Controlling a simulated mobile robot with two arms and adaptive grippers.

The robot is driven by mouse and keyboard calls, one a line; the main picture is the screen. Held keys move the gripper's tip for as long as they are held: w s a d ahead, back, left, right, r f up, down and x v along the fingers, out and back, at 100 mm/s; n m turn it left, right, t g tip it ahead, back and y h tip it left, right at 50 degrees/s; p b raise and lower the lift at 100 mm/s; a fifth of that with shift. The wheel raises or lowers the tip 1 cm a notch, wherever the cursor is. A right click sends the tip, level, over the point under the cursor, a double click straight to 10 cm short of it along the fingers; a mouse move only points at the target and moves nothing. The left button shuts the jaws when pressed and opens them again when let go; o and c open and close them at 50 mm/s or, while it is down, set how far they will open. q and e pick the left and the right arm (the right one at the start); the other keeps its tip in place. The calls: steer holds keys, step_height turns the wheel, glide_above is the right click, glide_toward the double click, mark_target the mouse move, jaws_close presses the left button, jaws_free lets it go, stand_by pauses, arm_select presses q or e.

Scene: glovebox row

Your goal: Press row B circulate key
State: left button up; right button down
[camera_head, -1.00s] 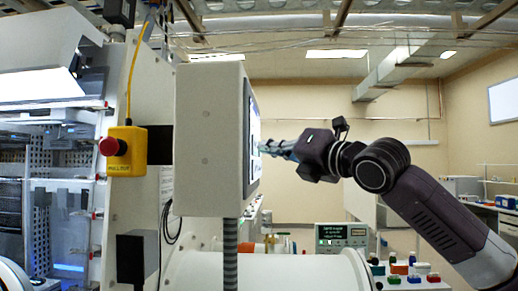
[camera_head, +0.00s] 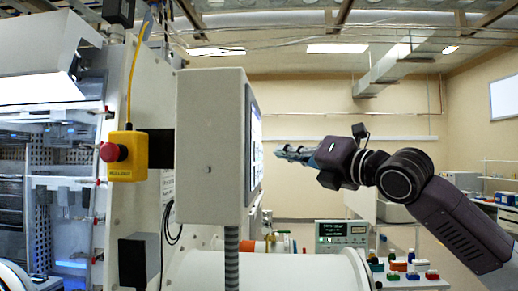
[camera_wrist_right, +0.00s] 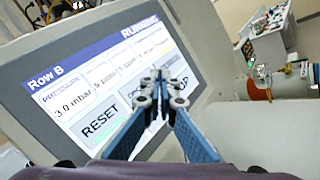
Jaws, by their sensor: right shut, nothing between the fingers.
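The Row B touch panel is a pale grey box (camera_head: 209,150) seen edge-on in the head view, its lit screen (camera_head: 256,140) facing right. In the right wrist view the screen (camera_wrist_right: 52,84) shows a blue "Row B" header, a word that looks like "RUNNING", and a 3.0 mbar reading. A RESET key (camera_wrist_right: 100,122) is at lower left. The middle key (camera_wrist_right: 131,95) is mostly hidden behind my fingers; a right-hand key ending in "OP" shows partly. My right gripper (camera_head: 278,152) is shut and empty, its tips a short gap from the screen. My left gripper is out of view.
A yellow box with a red emergency button (camera_head: 127,155) hangs left of the panel. A white cylinder (camera_head: 270,272) lies below it. A bench with a small display unit (camera_head: 341,234) and colored items stands behind. The space right of the screen is open around my arm.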

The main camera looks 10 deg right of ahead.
steer(key=d, duration=0.1)
steer(key=s+d+p, duration=0.1)
steer(key=d, duration=0.1)
stand_by(0.9)
